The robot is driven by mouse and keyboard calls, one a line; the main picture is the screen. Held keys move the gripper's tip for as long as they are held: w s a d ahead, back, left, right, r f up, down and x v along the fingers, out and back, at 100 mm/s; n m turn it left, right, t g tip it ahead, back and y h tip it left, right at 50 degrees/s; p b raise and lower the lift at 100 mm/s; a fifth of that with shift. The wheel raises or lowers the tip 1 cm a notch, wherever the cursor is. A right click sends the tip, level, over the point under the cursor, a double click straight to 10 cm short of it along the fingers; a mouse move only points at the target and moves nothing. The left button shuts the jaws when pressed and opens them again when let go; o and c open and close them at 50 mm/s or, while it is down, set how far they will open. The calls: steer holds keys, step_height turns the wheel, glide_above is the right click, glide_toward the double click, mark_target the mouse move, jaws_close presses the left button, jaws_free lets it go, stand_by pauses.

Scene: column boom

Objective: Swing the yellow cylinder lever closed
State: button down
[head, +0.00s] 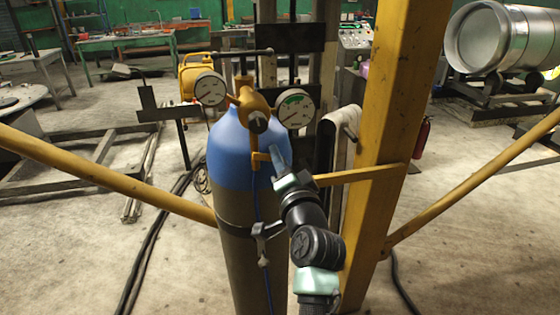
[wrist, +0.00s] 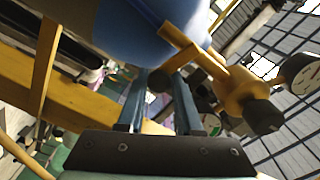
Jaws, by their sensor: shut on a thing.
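The cylinder (head: 236,150) stands upright in the head view, with a blue top and a grey-brown body. The yellow lever (head: 259,157) hangs down from the yellow valve (head: 251,103) at its top, along the blue shoulder. My gripper (head: 276,153) reaches up from the lower right to the lever's lower end. In the wrist view the lever (wrist: 182,57) ends in a dark knob (wrist: 158,80) between the tips of my gripper (wrist: 160,76). My gripper is shut on this end of the lever. The blue cylinder top (wrist: 125,30) is close by.
Two round gauges, left (head: 210,89) and right (head: 295,108), flank the valve. A thick yellow post (head: 388,130) stands right of my arm, with yellow braces (head: 110,172) around the cylinder. A strap (head: 264,229) crosses the cylinder's body.

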steer(key=shift+a+f, duration=0.1)
steer(key=shift+f, duration=0.15)
steer(key=shift+n+b, duration=0.4)
steer(key=shift+b, duration=0.2)
steer(key=shift+r+n+b, duration=0.5)
steer(key=shift+n+b, duration=0.3)
steer(key=shift+n, duration=0.3)
steer(key=c, duration=0.9)
jaws_free()
steer(key=shift+c, duration=0.2)
steer(key=shift+o, duration=1.6)
steer(key=shift+r, duration=0.15)
